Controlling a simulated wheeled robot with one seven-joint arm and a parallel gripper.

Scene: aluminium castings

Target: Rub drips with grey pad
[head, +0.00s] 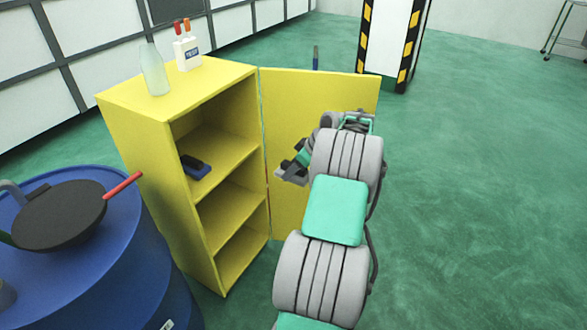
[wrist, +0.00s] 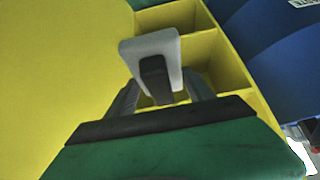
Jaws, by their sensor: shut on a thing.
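My gripper (head: 300,163) is in front of the open yellow door (head: 325,95), seen small and partly hidden by my arm in the head view. In the wrist view my gripper (wrist: 157,92) is shut on the black handle of the grey pad (wrist: 138,50). The pad is a pale grey slab, held up off the shelves. It also shows in the head view (head: 287,176) as a small grey patch near the door. I cannot make out any drips in either view. Whether the pad touches the door cannot be told.
The yellow cabinet (head: 148,110) stands open, with a blue pad with a black handle (head: 196,165) on a shelf. A blue drum (head: 120,275) carries a dark pan (head: 60,215).

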